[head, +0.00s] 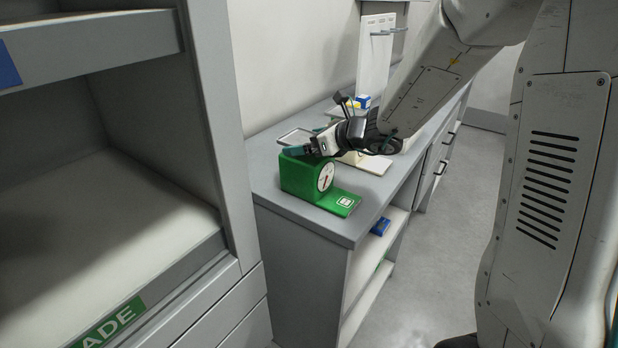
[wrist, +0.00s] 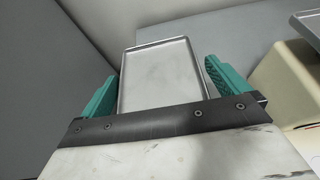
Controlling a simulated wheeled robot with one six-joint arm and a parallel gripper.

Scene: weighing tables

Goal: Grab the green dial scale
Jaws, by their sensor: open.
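The green dial scale (head: 298,177) stands upright near the close end of the grey counter in the head view, with a round white dial and a flat green foot plate. My gripper (head: 304,146) is low above its top and partly overlaps it; I cannot tell whether they touch. In the wrist view my gripper (wrist: 161,75) is open, its teal fingers on either side of a grey metal pan (wrist: 158,60). No green shows there, so I cannot tell from that view whether the pan belongs to the green scale.
A cream scale (wrist: 285,85) stands close on the right in the wrist view. The counter (head: 270,196) carries other items behind my gripper. A grey shelf unit (head: 215,130) stands at the left. A blue item (head: 381,227) lies on the lower shelf.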

